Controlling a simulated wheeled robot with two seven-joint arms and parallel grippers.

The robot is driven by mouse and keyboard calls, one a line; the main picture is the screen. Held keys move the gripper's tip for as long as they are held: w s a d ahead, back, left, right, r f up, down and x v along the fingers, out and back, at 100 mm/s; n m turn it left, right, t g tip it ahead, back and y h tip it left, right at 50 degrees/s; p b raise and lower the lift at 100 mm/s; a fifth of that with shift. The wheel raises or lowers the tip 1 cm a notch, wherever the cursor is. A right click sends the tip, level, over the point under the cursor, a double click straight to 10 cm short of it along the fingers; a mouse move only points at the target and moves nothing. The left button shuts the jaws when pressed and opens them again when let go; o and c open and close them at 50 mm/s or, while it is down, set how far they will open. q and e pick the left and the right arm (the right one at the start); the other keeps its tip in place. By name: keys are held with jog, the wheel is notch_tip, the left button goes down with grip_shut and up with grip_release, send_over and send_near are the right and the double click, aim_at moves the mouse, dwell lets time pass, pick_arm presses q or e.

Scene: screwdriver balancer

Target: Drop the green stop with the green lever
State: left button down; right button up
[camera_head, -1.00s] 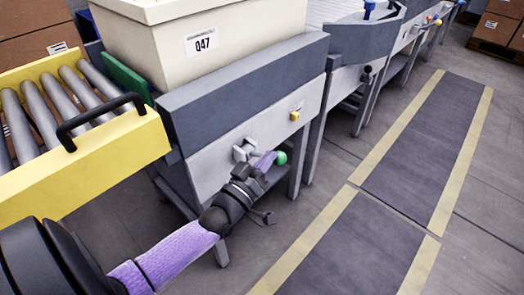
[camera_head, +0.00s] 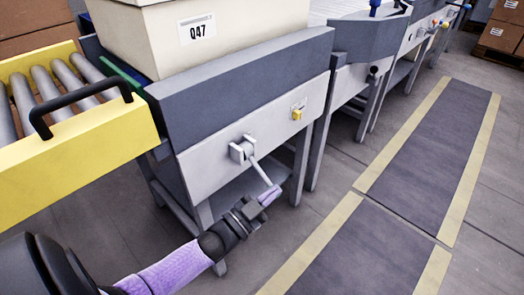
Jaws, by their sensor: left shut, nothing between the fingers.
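The green stop (camera_head: 121,74) shows as a thin green strip between the yellow roller section and the bin. The lever (camera_head: 260,170) hangs from its grey pivot mount (camera_head: 241,150) on the conveyor's front panel, slanting down to the right. Its green knob is not visible; my gripper covers the lever's lower end. My left gripper (camera_head: 269,195) is shut with its purple fingertips at that lower end, with nothing seen between them. I cannot tell whether they touch the lever. My right gripper is not in view.
A beige bin (camera_head: 165,45) labelled Q47 sits on the conveyor. A yellow roller section (camera_head: 85,145) with a black handle (camera_head: 75,110) stands at left. A yellow knob (camera_head: 297,114) is on the panel. Conveyor legs stand near my arm. The floor lane (camera_head: 420,165) at right is clear.

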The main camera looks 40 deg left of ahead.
pick_arm(q)
jog(key=f+m, duration=0.1)
jog(key=a+f+m+b, duration=0.1)
jog(key=m, duration=0.1)
jog(key=shift+f+h, duration=0.2)
jog(key=shift+h, duration=0.1)
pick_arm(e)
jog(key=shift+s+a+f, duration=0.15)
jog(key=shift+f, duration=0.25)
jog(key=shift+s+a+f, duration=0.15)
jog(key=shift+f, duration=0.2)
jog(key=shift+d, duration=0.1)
